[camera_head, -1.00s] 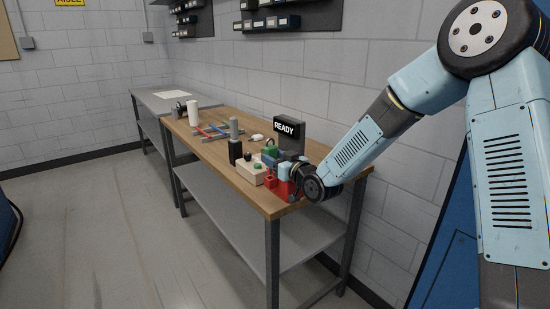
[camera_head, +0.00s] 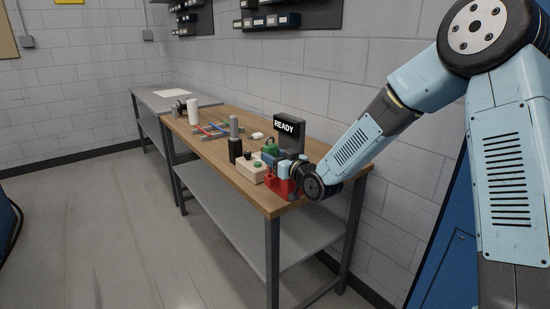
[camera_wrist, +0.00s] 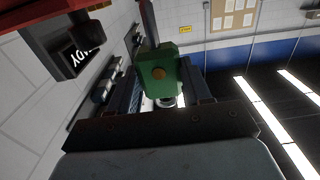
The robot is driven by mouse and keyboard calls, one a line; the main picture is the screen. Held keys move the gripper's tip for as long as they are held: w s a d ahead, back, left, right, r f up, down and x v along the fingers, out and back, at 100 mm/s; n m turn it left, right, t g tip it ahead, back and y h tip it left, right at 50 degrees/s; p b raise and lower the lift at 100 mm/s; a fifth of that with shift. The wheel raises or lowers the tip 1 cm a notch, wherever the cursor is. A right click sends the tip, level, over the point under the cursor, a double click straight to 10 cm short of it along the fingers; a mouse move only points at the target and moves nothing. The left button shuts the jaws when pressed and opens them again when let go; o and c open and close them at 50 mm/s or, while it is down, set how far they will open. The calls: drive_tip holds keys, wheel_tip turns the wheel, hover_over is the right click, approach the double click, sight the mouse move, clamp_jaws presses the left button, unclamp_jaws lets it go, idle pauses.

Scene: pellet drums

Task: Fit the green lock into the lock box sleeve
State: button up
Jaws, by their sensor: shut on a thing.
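The green lock (camera_wrist: 158,75) is a green block with a round brass spot, held between the two dark fingers of my gripper (camera_wrist: 165,92) in the wrist view. In the head view, the small green shape (camera_head: 269,147) at the front of my gripper (camera_head: 279,165) looks like this lock, partly hidden by nearby things. A red block-like fixture (camera_head: 281,183) stands at the table's near right end, just under my gripper. I cannot tell whether it is the lock box, and no sleeve opening shows clearly.
A pale box with a green button (camera_head: 252,169), a black cylinder (camera_head: 235,150) and a black READY sign (camera_head: 289,128) crowd round my gripper. The table's front edge is close by.

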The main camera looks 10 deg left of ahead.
drive_tip(key=shift+f, duration=0.35)
drive_tip(key=shift+f, duration=0.4)
drive_tip(key=shift+f, duration=0.3)
drive_tip(key=shift+f, duration=0.4)
drive_tip(key=shift+f, duration=0.7)
drive_tip(key=shift+f, duration=0.25)
drive_tip(key=o, duration=1.3)
